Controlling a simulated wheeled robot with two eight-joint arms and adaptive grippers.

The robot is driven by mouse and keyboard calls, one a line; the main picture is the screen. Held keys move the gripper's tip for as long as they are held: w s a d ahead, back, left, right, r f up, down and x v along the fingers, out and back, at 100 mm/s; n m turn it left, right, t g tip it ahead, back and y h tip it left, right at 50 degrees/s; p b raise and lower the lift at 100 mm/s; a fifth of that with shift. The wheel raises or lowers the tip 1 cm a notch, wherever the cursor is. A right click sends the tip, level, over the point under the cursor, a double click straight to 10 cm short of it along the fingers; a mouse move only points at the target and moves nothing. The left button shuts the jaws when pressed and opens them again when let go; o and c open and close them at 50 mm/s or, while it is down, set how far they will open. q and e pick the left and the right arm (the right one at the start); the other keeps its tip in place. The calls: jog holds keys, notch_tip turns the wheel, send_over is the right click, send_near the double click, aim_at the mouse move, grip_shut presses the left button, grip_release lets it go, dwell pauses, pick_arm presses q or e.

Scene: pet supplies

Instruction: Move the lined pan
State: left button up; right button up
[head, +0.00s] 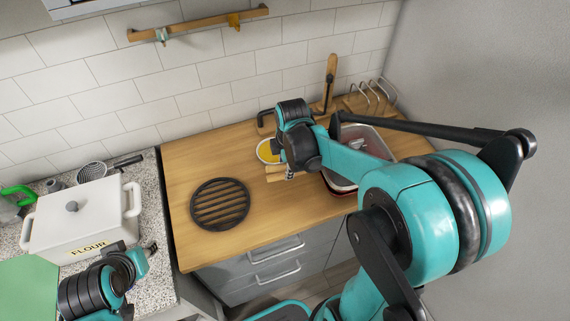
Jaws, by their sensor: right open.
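A light-rimmed rectangular pan (341,187) with a reddish inside stands on the right of the wooden counter in the head view. My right arm crosses in front of it and hides much of it. My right gripper (283,173) is open over the counter, just left of the pan, pointing down. I cannot tell whether it touches anything. My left gripper (136,262) is at the lower left, by the front of the white flour container; its jaw opening is unclear.
A round black trivet (220,204) lies on the wooden counter (190,165). A yellow-filled dish (267,151) is behind my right gripper. A wire rack (372,96) stands at the back right. The white flour container (82,215) stands on the speckled counter at left.

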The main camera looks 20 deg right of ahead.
jog(key=f+b, duration=0.1)
jog(key=f, duration=0.2)
jog(key=w+f+b, duration=0.1)
jog(key=f, duration=0.3)
jog(key=shift+w+d+f, duration=0.15)
jog(key=shift+w+d, duration=0.05)
grip_shut()
